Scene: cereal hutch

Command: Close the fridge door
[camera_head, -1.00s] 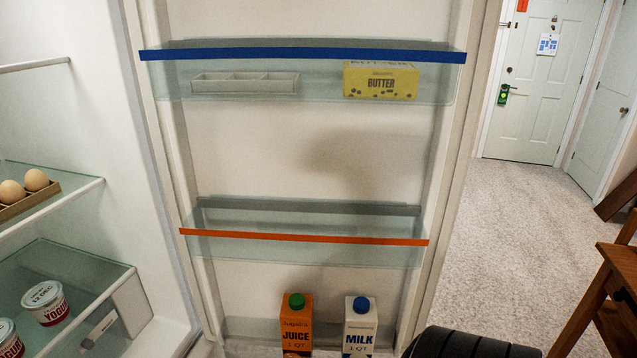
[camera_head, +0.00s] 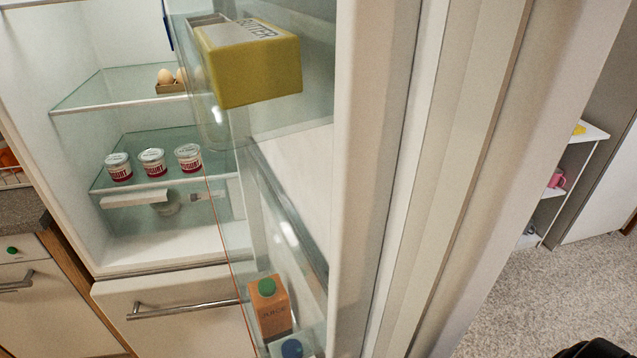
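The fridge door (camera_head: 375,150) stands open, seen nearly edge-on in the middle of the head view. Its inner shelves hold a yellow butter box (camera_head: 255,65), an orange juice carton (camera_head: 269,305) with a green cap, and a carton with a blue cap (camera_head: 291,348) at the bottom edge. The open fridge interior (camera_head: 75,190) shows on the left. A dark rounded part of my arm shows at the bottom right corner; its gripper cannot be made out. Neither gripper is in view.
Inside the fridge are several yogurt cups (camera_head: 152,162) and eggs (camera_head: 166,77) on glass shelves. A drawer (camera_head: 170,315) with a bar handle sits below. Grey carpet (camera_head: 540,290) lies open on the right, with a white shelf (camera_head: 580,140) behind.

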